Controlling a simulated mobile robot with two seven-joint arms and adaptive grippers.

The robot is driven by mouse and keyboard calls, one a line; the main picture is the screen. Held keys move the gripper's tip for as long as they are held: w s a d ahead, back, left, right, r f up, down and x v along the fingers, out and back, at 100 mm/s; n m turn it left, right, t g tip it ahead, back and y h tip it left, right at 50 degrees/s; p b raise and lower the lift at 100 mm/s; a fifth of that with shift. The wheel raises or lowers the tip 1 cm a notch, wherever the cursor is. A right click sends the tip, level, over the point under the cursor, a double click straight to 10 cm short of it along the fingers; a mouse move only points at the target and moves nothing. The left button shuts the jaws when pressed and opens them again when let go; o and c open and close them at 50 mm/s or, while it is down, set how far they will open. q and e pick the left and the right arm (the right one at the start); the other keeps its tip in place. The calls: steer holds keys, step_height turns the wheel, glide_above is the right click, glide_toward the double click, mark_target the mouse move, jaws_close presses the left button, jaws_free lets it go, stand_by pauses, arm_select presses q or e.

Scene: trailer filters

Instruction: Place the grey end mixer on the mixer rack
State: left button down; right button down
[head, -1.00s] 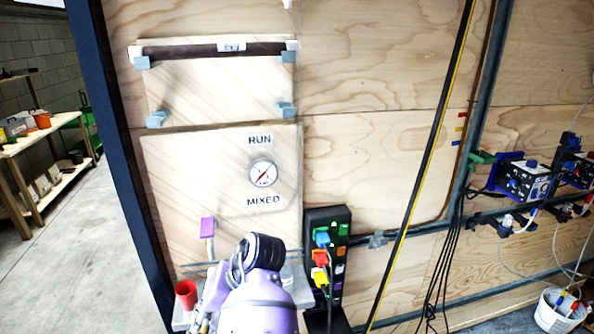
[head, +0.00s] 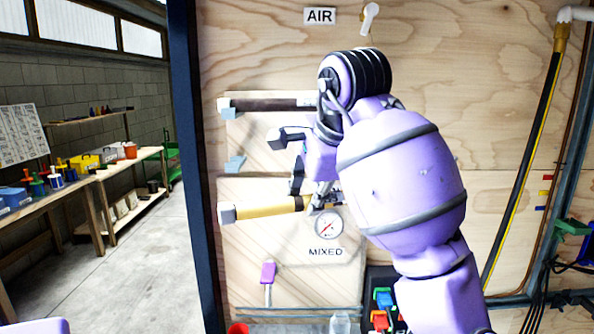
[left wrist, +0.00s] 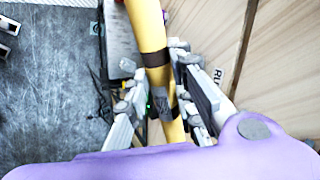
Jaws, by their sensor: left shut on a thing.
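The grey end mixer (head: 262,209) is a yellow tube with a grey block at its left end. My left gripper (head: 322,198) is shut on it near its right part and holds it level in front of the board, above the MIXED gauge. In the left wrist view the yellow tube (left wrist: 150,35), with a dark band, runs between the fingers of my left gripper (left wrist: 165,105). The mixer rack (head: 234,164) shows a blue-grey bracket above the held mixer in the picture; my arm hides its right side. My right gripper is not in view.
A dark mixer (head: 265,104) with pale ends lies across the upper part of the rack. A pressure gauge (head: 328,226), a purple-handled lever (head: 268,275) and a red cup (head: 238,328) are below. A workbench (head: 88,190) stands far left beyond open floor.

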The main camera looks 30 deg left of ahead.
arm_select(q)
steer(key=s+r+m+t+h, duration=0.1)
steer(key=s+r+m+h, duration=0.1)
steer(key=s+r+m, duration=0.3)
steer(key=w+a, duration=0.5)
steer(key=w, duration=0.3)
steer(key=w+a+n, duration=0.1)
steer(key=w+a, duration=0.4)
steer(key=w, duration=0.3)
steer(key=shift+f, duration=0.1)
steer(key=c, duration=1.5)
jaws_free()
steer(key=shift+f, duration=0.1)
